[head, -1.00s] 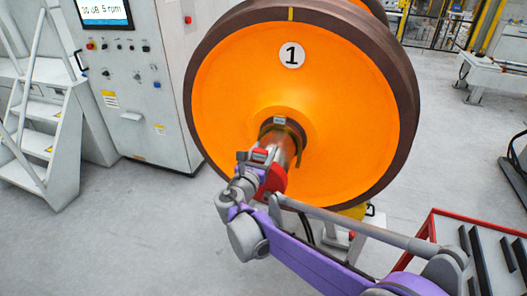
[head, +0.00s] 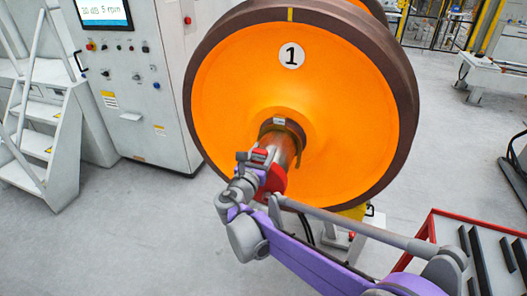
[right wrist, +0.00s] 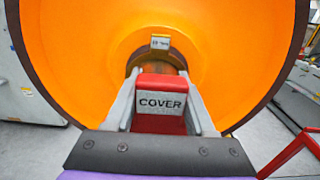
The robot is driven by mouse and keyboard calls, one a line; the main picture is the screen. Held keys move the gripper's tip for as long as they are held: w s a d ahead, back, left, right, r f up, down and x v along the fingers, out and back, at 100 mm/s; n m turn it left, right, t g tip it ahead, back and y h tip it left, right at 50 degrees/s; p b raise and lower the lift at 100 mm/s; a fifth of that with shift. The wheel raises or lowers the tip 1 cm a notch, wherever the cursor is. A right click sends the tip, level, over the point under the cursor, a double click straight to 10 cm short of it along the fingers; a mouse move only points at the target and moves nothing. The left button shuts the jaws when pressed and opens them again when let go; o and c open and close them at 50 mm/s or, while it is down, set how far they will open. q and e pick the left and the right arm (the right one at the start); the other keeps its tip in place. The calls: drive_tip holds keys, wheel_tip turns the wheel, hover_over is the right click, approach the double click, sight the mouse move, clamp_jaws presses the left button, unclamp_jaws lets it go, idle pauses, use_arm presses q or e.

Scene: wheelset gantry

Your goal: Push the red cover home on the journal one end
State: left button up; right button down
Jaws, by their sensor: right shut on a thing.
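The red cover (head: 277,180) is at the near end of the journal (head: 283,148), the metal shaft end standing out of the orange wheel (head: 235,95) marked 1. My right gripper (head: 257,157) is shut on the cover, with one finger on each side of it. The right wrist view shows the cover (right wrist: 161,103) with its COVER label between the two grey fingers (right wrist: 160,98). The cover and fingers hide most of the journal there, so I cannot tell how far the cover sits on it. My left gripper is not in view.
A grey control cabinet (head: 130,75) with a screen and white steps (head: 45,130) stand at the left. A red-framed rack (head: 430,225) with dark bars is at the lower right. Open floor (head: 130,230) lies at the lower left.

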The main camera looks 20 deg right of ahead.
sight(259, 159)
drive_tip(key=shift+x, duration=1.75)
drive_tip(key=shift+c, duration=0.8)
unclamp_jaws()
drive_tip(key=shift+s, duration=0.1)
drive_tip(key=v, duration=1)
drive_tip(key=shift+s+a+b, duration=0.25)
drive_tip(key=shift+s+b, duration=0.05)
drive_tip(key=shift+b, duration=0.1)
